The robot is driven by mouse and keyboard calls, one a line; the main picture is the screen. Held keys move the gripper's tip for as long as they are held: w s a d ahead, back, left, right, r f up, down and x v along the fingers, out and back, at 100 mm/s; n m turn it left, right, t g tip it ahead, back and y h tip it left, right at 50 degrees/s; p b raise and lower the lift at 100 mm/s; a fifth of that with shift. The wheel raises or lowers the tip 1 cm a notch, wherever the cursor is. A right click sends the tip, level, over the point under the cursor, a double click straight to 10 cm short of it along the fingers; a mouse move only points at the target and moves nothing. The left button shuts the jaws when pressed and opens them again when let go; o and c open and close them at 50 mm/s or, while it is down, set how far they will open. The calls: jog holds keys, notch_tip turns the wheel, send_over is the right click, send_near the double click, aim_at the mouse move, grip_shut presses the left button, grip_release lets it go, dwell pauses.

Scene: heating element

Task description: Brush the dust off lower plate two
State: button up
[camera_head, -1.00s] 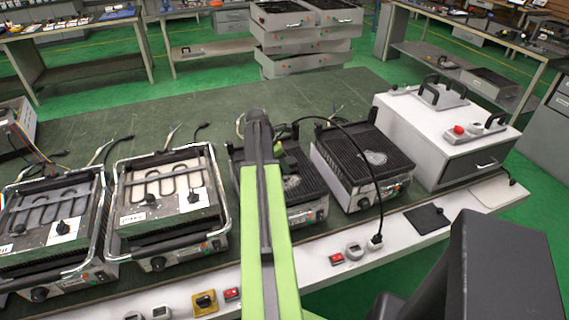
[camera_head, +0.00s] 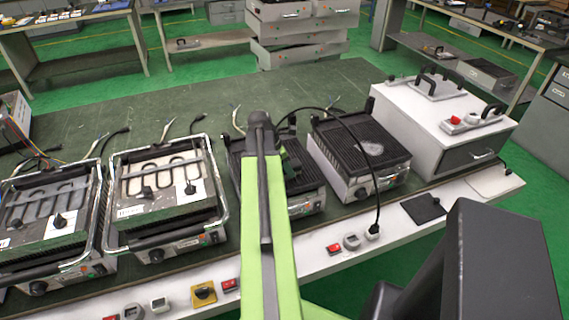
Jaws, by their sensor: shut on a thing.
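Two dark ribbed lower plates sit in metal grill bases on the green bench. The left ribbed plate (camera_head: 308,178) is partly covered by my arm; no pale dust shows on its visible part. The right ribbed plate (camera_head: 390,160) has a pale round dust patch (camera_head: 373,148). Which one is plate two is not marked. My gripper (camera_head: 290,158) is dark, over the left ribbed plate, and mostly hidden by my green arm. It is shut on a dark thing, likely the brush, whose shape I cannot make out. Contact with the plate cannot be told.
Two grills with exposed heating elements (camera_head: 163,180) stand to the left. A white box (camera_head: 425,125) with black handles stands at the right. A black cable (camera_head: 366,165) arcs over the right grill to the front ledge, which carries switches (camera_head: 203,293).

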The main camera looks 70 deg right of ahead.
jog(key=shift+s+a, duration=1.25)
jog(key=shift+w+a, duration=0.55)
jog(key=shift+w+d, duration=3.85)
jog(key=shift+w+a+f, duration=0.15)
jog(key=shift+w+a, duration=0.3)
jog(key=shift+a, duration=0.2)
jog(key=shift+c, duration=0.6)
jog(key=shift+s+a, duration=1.2)
jog(key=shift+s, duration=0.05)
